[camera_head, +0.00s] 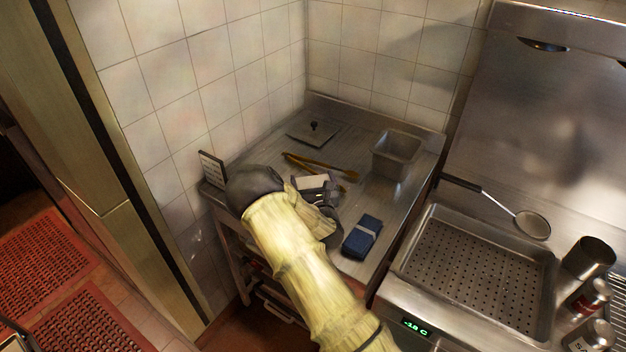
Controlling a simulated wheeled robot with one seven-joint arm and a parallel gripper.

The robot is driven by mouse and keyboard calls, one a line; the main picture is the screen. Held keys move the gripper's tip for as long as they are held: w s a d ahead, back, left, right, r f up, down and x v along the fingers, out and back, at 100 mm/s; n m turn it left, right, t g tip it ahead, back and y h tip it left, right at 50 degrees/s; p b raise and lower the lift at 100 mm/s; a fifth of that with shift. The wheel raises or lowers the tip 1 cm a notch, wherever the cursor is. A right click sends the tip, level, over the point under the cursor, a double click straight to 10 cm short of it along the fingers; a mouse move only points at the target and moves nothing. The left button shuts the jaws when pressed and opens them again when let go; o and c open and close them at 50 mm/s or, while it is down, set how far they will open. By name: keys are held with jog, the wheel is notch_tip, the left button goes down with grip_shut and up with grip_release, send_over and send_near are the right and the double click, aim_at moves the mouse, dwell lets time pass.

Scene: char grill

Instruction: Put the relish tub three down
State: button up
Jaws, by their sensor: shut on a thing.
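My gripper (328,190) is over the left part of the steel counter, partly hidden behind my arm's wrist. It is shut on a small boxy thing with a pale rectangular top, which appears to be relish tub three (309,181). Most of the tub's sides are hidden by my wrist and gripper, and no label can be read. I cannot tell whether its base touches the counter (390,203).
Brown tongs (318,166) lie just behind my gripper. A flat lid (314,134) lies farther back. An open steel container (397,155) stands at the right rear, and a folded blue cloth (362,237) lies in front. A small sign (212,169) stands left.

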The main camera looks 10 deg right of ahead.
jog(key=shift+a+f, duration=0.1)
jog(key=shift+a, duration=0.15)
jog(key=shift+f+b, duration=0.15)
jog(key=shift+b, duration=0.15)
jog(key=o, duration=0.9)
jog(key=shift+d, duration=0.1)
jog(key=shift+c, duration=0.2)
jog(key=shift+r+p, duration=0.3)
jog(key=shift+p, duration=0.05)
jog(key=s+b, duration=0.1)
jog(key=s, duration=0.2)
jog(key=s+b, duration=0.1)
jog(key=s, duration=0.3)
jog(key=s+b, duration=0.1)
jog(key=s, duration=0.3)
jog(key=shift+f, duration=0.25)
jog(key=shift+s+r, duration=0.1)
jog(key=shift+s, duration=0.45)
